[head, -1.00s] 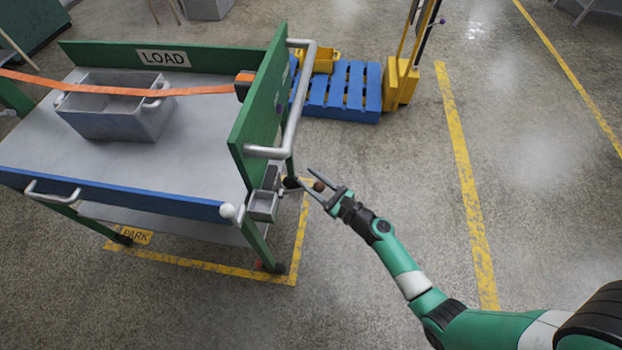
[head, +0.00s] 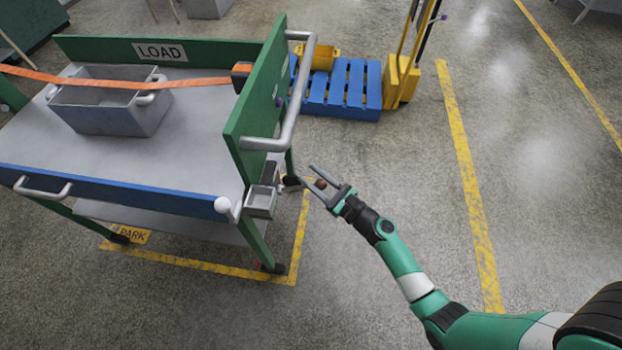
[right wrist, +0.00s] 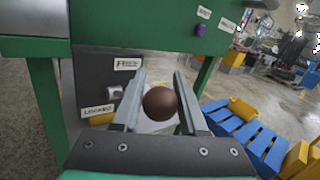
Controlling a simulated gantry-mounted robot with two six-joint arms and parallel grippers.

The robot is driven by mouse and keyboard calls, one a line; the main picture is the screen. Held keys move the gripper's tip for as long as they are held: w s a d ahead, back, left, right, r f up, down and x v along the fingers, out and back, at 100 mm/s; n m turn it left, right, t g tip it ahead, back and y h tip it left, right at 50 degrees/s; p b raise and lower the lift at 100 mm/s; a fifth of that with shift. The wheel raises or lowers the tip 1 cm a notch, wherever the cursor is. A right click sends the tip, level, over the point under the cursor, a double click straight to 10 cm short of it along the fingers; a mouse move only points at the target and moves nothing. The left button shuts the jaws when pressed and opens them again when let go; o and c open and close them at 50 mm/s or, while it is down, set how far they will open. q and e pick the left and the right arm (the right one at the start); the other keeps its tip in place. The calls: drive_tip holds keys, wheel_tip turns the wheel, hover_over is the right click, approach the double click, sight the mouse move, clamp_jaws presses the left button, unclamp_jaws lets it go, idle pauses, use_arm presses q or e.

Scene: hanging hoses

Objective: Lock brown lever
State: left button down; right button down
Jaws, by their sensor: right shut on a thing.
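The brown lever's round knob (right wrist: 160,103) sits between the two fingers of my right gripper (right wrist: 157,82) in the right wrist view. In the head view the knob (head: 320,184) shows between the fingers of the right gripper (head: 308,174), just right of the cart's near right leg. The gripper is shut on the knob. Behind it a dark plate carries a FREE label (right wrist: 127,64) above a LOCKED label (right wrist: 97,111). The lever's shaft is hidden behind the knob and fingers, so I cannot tell its exact setting. My left gripper is not in view.
The green cart (head: 255,105) stands beside the gripper, with a silver push handle (head: 303,90) above it and a grey bin (head: 110,112) on its deck. A small grey box (head: 261,203) hangs close by. A blue pallet (head: 345,88) lies behind; floor to the right is clear.

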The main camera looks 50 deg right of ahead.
drive_tip(key=f+b, duration=0.1)
drive_tip(key=b, duration=0.1)
drive_tip(key=f+m+t+b, duration=0.1)
drive_tip(key=s+f+b, duration=0.1)
drive_tip(key=b, duration=0.1)
drive_tip(key=shift+d+f+t+h+b, duration=0.15)
drive_tip(key=shift+d+t+h+b, duration=0.15)
drive_tip(key=shift+b, duration=0.05)
drive_tip(key=shift+s+d+f+m+t+b, duration=0.1)
drive_tip(key=shift+f+m+t+b, duration=0.05)
drive_tip(key=shift+m+t+b, duration=0.2)
drive_tip(key=shift+s+f+m, duration=0.1)
drive_tip(key=shift+f+m, duration=0.05)
drive_tip(key=shift+m, duration=0.2)
drive_tip(key=shift+s+d+f+m+t+h, duration=0.1)
drive_tip(key=shift+s+f+m+t+h, duration=0.05)
drive_tip(key=shift+f+m+t+h, duration=0.4)
drive_tip(key=shift+s+d+f+m+t+h, duration=0.15)
drive_tip(key=shift+f+m+t+h, duration=0.2)
drive_tip(key=shift+f+m+t, duration=0.35)
drive_tip(key=shift+a+r, duration=0.1)
drive_tip(key=shift+c, duration=2.3)
unclamp_jaws()
